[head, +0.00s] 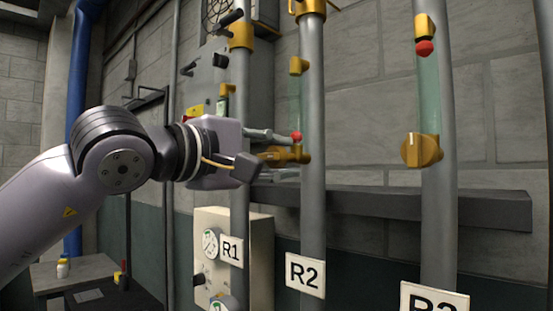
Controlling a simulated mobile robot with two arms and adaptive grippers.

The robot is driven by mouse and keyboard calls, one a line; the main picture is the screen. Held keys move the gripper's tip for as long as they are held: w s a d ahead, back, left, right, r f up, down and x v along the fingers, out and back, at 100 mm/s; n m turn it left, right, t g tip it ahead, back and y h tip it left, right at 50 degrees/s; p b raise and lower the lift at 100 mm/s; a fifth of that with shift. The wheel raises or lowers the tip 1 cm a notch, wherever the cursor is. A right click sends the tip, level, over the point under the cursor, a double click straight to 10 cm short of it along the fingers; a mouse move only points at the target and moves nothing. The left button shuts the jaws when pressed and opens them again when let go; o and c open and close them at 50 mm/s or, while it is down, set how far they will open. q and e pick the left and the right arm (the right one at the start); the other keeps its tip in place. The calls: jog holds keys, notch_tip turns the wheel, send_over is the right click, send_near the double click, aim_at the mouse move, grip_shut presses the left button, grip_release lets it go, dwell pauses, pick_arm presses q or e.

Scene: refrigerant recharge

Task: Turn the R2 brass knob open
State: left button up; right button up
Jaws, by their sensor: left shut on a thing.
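The R2 brass knob (292,154) sits on the left side of the grey R2 pipe (313,110). A white label (305,275) reading R2 is low on that pipe. My left gripper (276,154) comes in from the left and is shut on the R2 knob, with one finger above it and one below. The fingers hide part of the knob, so its turn angle cannot be told. A red ball (296,137) shows just above the knob, at the low end of the R2 sight tube (303,100). My right gripper is not in view.
The R1 pipe (240,75) stands behind my left gripper. Another pipe (438,90) at the right has a brass knob (421,150) and a red ball (424,47) high up. A dark ledge (400,204) runs behind the pipes. A small table (75,272) is low left.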

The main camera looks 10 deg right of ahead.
pick_arm(q)
jog(key=shift+f, duration=0.1)
dwell(0.3)
jog(key=o, duration=1.1)
jog(key=shift+o, duration=0.2)
jog(key=v, duration=1.2)
